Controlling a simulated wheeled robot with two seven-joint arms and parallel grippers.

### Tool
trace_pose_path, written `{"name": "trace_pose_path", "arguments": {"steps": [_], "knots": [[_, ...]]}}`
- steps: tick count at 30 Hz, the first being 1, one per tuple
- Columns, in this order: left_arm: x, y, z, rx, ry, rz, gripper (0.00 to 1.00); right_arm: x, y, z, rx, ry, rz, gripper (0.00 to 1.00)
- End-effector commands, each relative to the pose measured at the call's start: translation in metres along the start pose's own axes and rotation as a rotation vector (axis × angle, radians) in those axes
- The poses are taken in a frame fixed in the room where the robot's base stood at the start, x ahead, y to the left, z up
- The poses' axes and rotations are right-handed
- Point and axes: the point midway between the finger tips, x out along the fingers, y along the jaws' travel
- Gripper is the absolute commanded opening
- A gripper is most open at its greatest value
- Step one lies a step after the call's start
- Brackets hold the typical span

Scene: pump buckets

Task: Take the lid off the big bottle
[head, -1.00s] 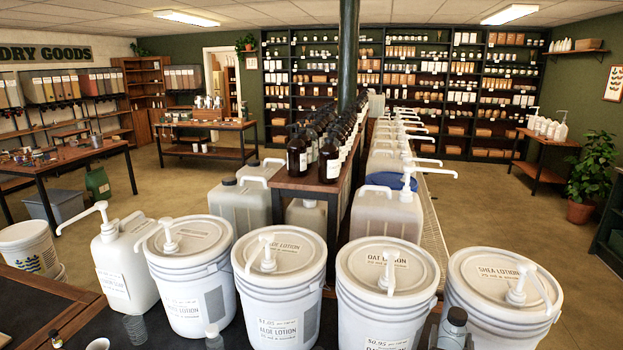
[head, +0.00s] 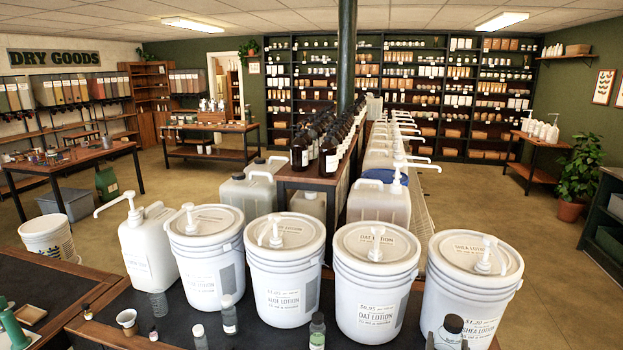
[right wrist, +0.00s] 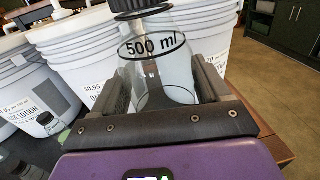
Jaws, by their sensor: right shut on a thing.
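The big bottle (head: 449,332) is clear, with a dark ribbed lid (head: 453,323), at the bottom right of the head view. My right gripper (head: 449,342) is around its body, and the bottle stands upright. In the right wrist view the bottle (right wrist: 155,55) is marked "500 ml" and sits between the two fingers of the right gripper (right wrist: 163,88). Its lid (right wrist: 138,5) is on the neck, cut off by the top edge. My left gripper is not in view.
Several white lotion buckets with pumps, such as the oat lotion bucket (head: 376,285), stand in a row behind. Smaller bottles (head: 317,330) (head: 229,314) and a paper cup (head: 127,321) stand on the dark counter in front of them. A green object (head: 12,325) is at the far left.

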Motion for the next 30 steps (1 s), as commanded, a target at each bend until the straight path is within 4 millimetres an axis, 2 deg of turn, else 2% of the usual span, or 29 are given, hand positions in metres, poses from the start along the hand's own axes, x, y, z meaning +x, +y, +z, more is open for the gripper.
{"name": "trace_pose_path", "arguments": {"steps": [1, 5, 12, 18, 23, 30], "knots": [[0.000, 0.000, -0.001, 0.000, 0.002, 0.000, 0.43, -0.005, 0.007, -0.011, 0.004, 0.004, 0.021, 0.21], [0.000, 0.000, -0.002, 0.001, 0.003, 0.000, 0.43, -0.021, 0.025, -0.036, 0.005, 0.004, 0.075, 0.21], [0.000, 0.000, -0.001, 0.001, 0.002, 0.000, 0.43, -0.067, 0.070, -0.082, 0.007, 0.004, 0.211, 0.21], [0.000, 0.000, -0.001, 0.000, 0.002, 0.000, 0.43, -0.108, 0.102, -0.104, 0.006, 0.003, 0.312, 0.21], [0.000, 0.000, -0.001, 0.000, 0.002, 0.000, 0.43, -0.136, 0.121, -0.113, 0.005, 0.002, 0.375, 0.21], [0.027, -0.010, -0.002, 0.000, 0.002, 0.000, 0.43, -0.133, 0.119, -0.141, 0.000, -0.001, 0.367, 0.21]]}}
